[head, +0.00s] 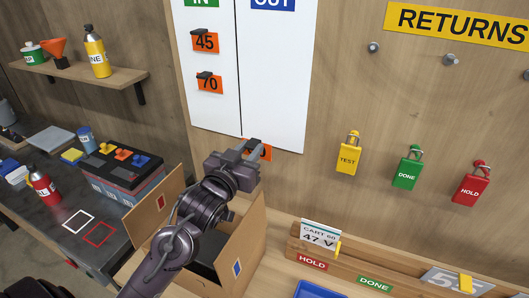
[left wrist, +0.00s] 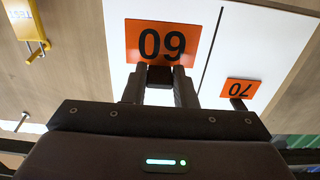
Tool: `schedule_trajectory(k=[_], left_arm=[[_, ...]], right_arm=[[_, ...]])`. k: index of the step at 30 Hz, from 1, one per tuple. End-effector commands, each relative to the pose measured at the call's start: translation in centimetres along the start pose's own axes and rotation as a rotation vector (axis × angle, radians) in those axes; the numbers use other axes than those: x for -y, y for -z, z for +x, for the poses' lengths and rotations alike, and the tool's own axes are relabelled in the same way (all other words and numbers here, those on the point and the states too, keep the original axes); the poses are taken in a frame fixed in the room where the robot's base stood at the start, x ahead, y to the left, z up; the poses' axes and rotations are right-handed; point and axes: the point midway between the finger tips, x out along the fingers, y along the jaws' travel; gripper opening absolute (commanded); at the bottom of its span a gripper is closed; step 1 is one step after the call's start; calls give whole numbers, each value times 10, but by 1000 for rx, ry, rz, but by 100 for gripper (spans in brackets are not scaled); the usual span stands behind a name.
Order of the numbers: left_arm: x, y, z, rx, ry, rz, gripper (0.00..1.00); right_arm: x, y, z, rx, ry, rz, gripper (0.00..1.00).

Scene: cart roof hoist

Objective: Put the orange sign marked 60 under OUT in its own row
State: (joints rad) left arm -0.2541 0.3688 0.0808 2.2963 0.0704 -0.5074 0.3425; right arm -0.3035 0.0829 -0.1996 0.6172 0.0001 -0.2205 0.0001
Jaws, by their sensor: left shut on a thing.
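My left gripper (head: 254,148) is shut on the orange sign marked 60 (head: 265,151), mostly hidden behind the fingers in the head view. In the left wrist view the sign (left wrist: 135,57) shows upside down, gripped at its edge. It is held in front of the lower part of the white board (head: 275,95), below the OUT heading (head: 272,3). I cannot tell whether it touches the board. Under the IN heading (head: 200,3) hang orange signs 45 (head: 205,43) and 70 (head: 209,84). The visible OUT column is otherwise bare. My right gripper is not in view.
An open cardboard box (head: 256,225) stands below the gripper. Yellow (head: 347,158), green (head: 406,174) and red (head: 470,188) padlock tags hang right of the board. A wooden rack (head: 345,268) with a 47 V card (head: 319,235) is at lower right. A shelf (head: 90,90) is at left.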

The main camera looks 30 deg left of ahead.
Motion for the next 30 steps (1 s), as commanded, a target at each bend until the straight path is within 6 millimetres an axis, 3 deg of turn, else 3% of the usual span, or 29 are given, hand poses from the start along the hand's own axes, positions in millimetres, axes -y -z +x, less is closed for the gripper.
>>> schedule_trajectory(k=[15,30], left_arm=[[1,3,-2,1,5,-2,0],[2,2,47,-1,5,-2,0]], right_arm=[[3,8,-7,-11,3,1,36],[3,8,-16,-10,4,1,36]])
